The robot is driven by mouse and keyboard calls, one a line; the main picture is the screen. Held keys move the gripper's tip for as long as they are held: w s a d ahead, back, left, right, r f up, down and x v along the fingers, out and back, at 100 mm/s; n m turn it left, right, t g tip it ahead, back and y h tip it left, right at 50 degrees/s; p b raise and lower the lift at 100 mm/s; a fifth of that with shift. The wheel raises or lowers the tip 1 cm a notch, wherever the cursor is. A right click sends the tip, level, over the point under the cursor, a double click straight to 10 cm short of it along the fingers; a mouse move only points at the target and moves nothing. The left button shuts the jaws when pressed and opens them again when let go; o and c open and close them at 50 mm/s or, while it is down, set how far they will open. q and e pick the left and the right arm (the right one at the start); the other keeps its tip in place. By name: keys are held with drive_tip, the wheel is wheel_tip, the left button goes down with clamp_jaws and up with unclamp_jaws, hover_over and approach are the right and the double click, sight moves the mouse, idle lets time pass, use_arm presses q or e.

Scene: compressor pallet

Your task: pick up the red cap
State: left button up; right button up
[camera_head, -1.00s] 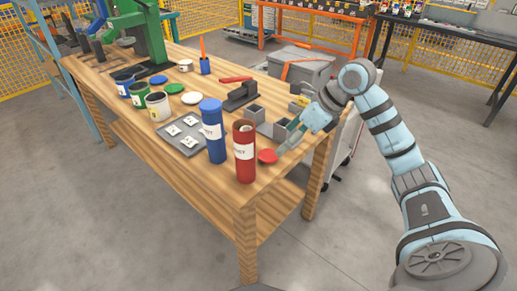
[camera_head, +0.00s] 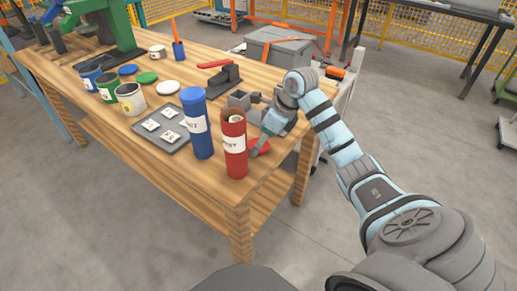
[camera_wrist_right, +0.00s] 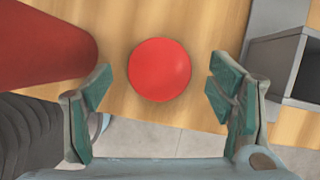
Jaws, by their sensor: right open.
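The red cap (camera_wrist_right: 159,69) is a flat round disc lying on the wooden table (camera_wrist_right: 212,40). In the head view the red cap (camera_head: 260,146) lies just right of the red cylinder (camera_head: 235,150), partly hidden by my right gripper. My right gripper (camera_wrist_right: 160,103) is open and empty, its green-padded fingers on either side of the cap's near edge in the wrist view. Its height above the cap is hard to tell. In the head view my right gripper (camera_head: 257,143) points down at the cap. My left gripper is out of view.
The red cylinder stands close to the cap's left, with a tall blue cylinder (camera_head: 197,125) beside it. Grey open boxes (camera_wrist_right: 290,68) stand to the right. A grey tray (camera_head: 150,138) and paint cans (camera_head: 130,98) are farther left. The table edge is near.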

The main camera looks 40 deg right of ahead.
drive_tip(key=shift+w+f, duration=0.15)
drive_tip(key=shift+f, duration=0.45)
drive_tip(key=c, duration=0.9)
drive_tip(key=shift+o, duration=0.2)
drive_tip(key=shift+r, duration=0.1)
